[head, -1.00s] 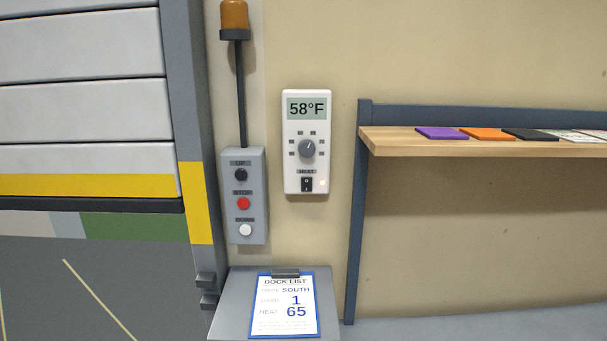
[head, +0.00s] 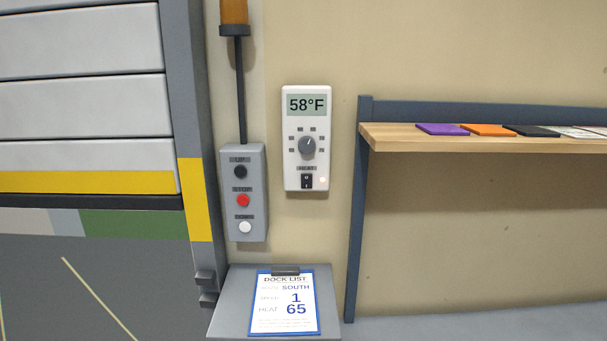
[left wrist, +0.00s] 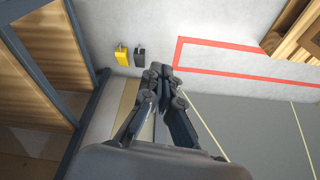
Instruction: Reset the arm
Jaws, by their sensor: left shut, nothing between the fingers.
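My left gripper (left wrist: 160,80) shows in the left wrist view with its fingers together and nothing between them. It hangs in free space above the floor and touches nothing that I can see. No gripper or arm shows in the head view. My right gripper is not in view.
The head view shows a thermostat (head: 306,120) reading 58°F, a button box (head: 242,215), a dock list clipboard (head: 284,325), a wooden shelf (head: 450,142) and a partly raised door (head: 80,110). The left wrist view shows a rack (left wrist: 85,65) and red floor lines (left wrist: 240,75).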

